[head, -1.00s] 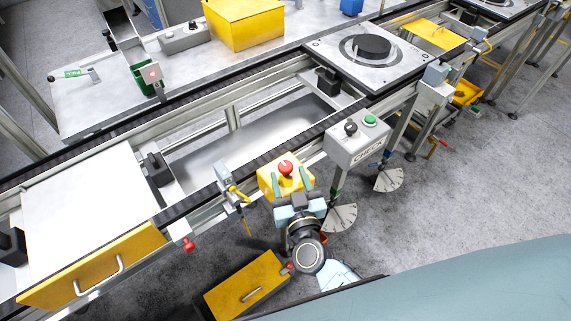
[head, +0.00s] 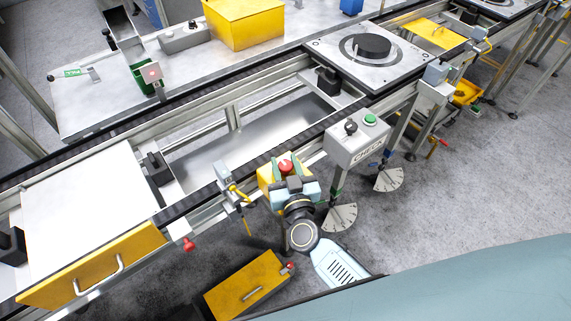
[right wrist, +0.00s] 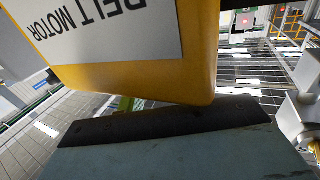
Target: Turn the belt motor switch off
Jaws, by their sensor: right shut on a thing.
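The belt motor box (head: 266,174) is a yellow box with a red mushroom button (head: 285,166) on top, on the near side of the conveyor in the head view. In the right wrist view the box (right wrist: 212,45) is very close and tilted, with the white label "BELT MOTOR" (right wrist: 110,35). My right gripper (head: 292,181) is right in front of this box, shut on its switch. The switch itself and the fingertips are hidden by the gripper and the box. My left gripper is not in view.
A grey "CHECK" box (head: 357,145) with a black knob and green button stands just right. The conveyor (head: 212,208) runs behind. A red knob (head: 189,244) hangs at left.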

